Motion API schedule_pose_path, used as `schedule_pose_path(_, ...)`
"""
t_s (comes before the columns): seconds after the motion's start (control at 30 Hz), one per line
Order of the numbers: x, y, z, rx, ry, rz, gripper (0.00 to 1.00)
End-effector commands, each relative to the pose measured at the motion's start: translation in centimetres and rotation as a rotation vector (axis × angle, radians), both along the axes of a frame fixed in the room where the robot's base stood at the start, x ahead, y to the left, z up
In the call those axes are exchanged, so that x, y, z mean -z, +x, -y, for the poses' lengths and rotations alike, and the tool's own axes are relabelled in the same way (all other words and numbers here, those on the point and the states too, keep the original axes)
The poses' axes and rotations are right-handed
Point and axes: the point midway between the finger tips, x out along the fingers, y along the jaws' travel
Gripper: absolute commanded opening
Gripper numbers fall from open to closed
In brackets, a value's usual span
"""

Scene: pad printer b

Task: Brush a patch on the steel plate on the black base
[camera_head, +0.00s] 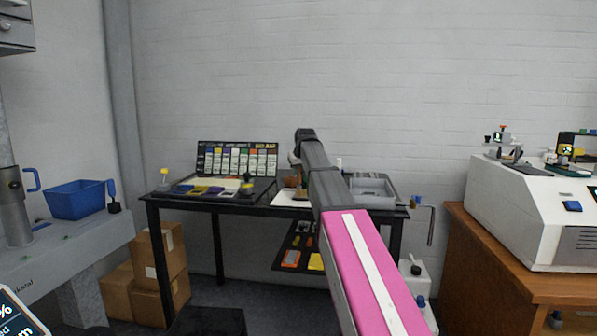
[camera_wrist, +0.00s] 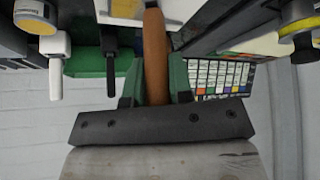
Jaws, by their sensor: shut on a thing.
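My gripper (camera_wrist: 157,82) is in the wrist view, its green fingers shut on a brown wooden handle (camera_wrist: 155,45). The handle looks like a brush's, and its far end runs toward the top edge, so I cannot tell what its tip touches. In the head view my arm reaches over the black table (camera_head: 228,208) and hides most of my gripper. I cannot clearly make out the steel plate or its black base in either view.
A colour chart (camera_head: 238,160) stands at the table's back left; it also shows in the wrist view (camera_wrist: 215,80). A grey tray (camera_head: 372,190) is right of my arm. A blue bin (camera_head: 75,200) is far left. A white machine (camera_head: 535,210) stands right.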

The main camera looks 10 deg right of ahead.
Motion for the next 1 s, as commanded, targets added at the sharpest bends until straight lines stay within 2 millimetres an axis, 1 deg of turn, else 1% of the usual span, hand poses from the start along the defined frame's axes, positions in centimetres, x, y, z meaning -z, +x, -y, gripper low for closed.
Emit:
schedule_pose_path(0.1, -0.1, 0.9, 0.3, 0.0, 0.0, 0.0, 0.0)
schedule_pose_path(0.5, -0.3, 3.4, 1.1, 0.0, 0.0, 0.001, 0.0)
schedule_pose_path(0.87, -0.3, 3.6, 1.2, 0.0, 0.0, 0.001, 0.0)
schedule_pose_path(1.0, -0.3, 4.0, 1.3, 0.0, 0.0, 0.001, 0.0)
